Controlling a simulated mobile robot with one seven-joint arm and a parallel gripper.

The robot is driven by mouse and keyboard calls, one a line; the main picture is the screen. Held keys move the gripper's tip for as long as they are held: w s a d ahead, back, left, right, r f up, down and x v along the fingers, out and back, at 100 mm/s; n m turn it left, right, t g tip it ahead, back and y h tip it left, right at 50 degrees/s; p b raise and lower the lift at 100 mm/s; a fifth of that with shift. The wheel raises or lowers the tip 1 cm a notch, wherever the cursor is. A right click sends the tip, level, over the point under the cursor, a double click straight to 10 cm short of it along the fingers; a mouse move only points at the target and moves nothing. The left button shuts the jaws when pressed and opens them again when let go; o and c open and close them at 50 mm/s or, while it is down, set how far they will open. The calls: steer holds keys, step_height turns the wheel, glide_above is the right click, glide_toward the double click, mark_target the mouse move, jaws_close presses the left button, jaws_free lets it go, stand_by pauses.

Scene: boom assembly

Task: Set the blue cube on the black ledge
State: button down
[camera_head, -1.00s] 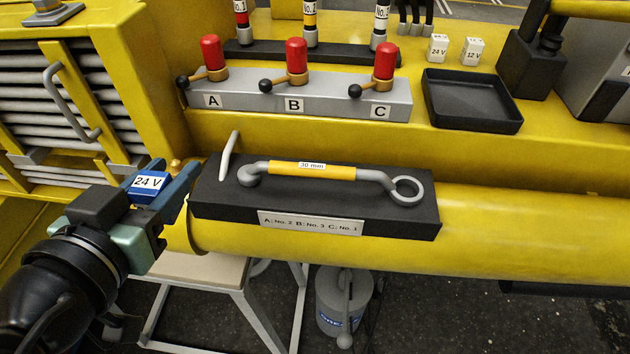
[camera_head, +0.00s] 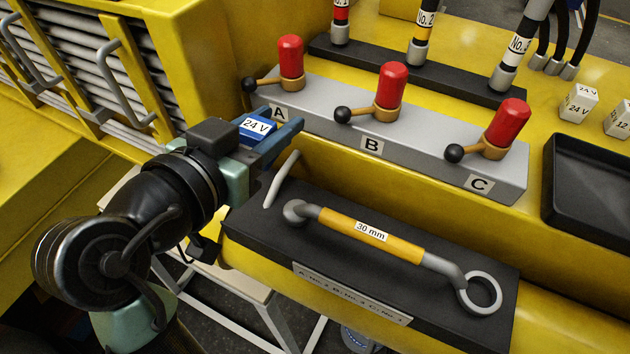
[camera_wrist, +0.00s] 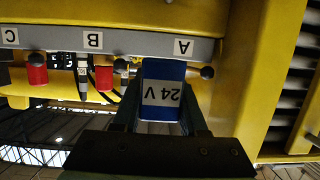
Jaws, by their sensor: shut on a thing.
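The blue cube (camera_head: 247,138) has a white "24 V" label. My gripper (camera_head: 272,140) is shut on it, with the blue fingers on either side. In the wrist view the cube (camera_wrist: 165,70) sits between the fingers, its label upside down. The gripper holds it in front of the lever marked A, by the left end of the grey valve block. A long black ledge (camera_head: 251,219) lies on the yellow boom below and right of the gripper. A spanner (camera_head: 372,237) marked "30 mm" lies along it. The cube appears apart from the ledge.
The grey valve block (camera_head: 325,115) carries red-topped levers A, B and C. A black tray (camera_head: 590,190) and white cubes (camera_head: 578,103) are at the right. A grille with handles is at the left.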

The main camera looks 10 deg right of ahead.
glide_above(281, 190)
step_height(281, 190, down, 6)
steer(key=shift+w+d+r+p, duration=0.1)
steer(key=shift+r+p, duration=0.1)
steer(key=shift+p, duration=0.2)
steer(key=shift+f+p, duration=0.3)
steer(key=shift+f, duration=1.75)
steer(key=shift+f, duration=0.1)
steer(key=shift+f, duration=0.15)
steer(key=shift+c, duration=2.2)
jaws_free()
steer(key=shift+r, duration=0.2)
steer(key=b+v, duration=0.2)
steer(key=v, duration=1)
steer(key=shift+b, duration=0.4)
